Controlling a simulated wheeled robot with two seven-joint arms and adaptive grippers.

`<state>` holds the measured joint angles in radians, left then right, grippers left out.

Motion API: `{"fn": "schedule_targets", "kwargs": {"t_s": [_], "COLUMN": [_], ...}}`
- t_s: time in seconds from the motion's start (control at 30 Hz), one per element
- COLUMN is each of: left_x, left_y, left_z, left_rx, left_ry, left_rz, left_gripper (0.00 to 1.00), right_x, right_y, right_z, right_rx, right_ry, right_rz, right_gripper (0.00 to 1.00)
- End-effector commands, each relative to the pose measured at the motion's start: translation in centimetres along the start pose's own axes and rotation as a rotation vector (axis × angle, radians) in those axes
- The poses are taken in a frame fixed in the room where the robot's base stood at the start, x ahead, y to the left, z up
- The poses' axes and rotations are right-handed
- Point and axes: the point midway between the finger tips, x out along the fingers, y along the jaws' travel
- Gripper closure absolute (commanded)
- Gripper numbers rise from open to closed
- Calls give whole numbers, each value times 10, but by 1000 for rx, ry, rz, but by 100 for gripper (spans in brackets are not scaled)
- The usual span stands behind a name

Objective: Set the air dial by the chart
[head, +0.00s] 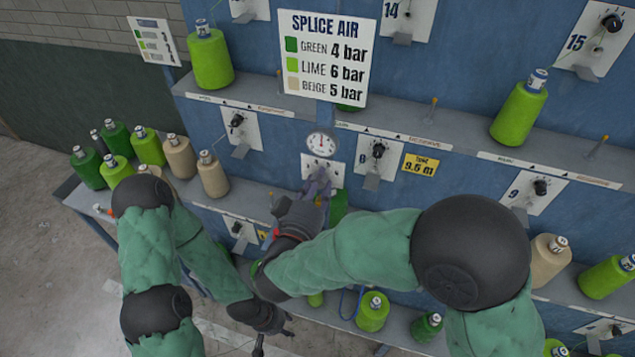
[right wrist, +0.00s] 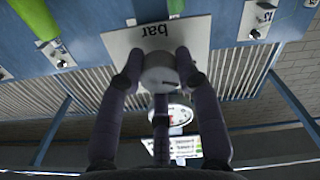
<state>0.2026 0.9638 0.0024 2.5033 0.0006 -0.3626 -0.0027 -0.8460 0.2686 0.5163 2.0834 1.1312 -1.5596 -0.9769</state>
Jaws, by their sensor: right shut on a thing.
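The air dial's grey knob (right wrist: 160,75) sits on a white plate marked "bar" (right wrist: 147,36). My right gripper (head: 318,182) is shut on this knob, one finger on each side in the right wrist view (right wrist: 158,70). The round gauge (head: 320,143) is just above the plate; its needle is too small to read surely. The "SPLICE AIR" chart (head: 327,60) above it reads green 4 bar, lime 6 bar, beige 5 bar. My left gripper (head: 273,340) hangs low, away from the dial, its fingers apart and seemingly empty.
Green, lime and beige yarn cones (head: 148,147) stand on the left shelf end. Other lime cones (head: 520,110) stand on the racks. A yellow "9.5 m" label (head: 420,166) and small black knobs (head: 378,151) are right of the dial. Open floor (head: 40,250) lies at left.

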Motion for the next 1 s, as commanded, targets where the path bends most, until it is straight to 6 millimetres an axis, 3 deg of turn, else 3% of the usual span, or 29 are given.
{"fn": "schedule_targets", "kwargs": {"t_s": [0.37,1.0], "left_x": [11,64], "left_y": [-4,-23], "left_z": [0,-2], "left_rx": [0,0], "left_ry": [0,0], "left_rz": [0,0], "left_gripper": [60,60], "right_x": [0,0], "right_y": [0,1], "right_z": [-1,-2], "right_rx": [101,608], "right_ry": [6,9], "right_rz": [2,2], "right_gripper": [99,99]}}
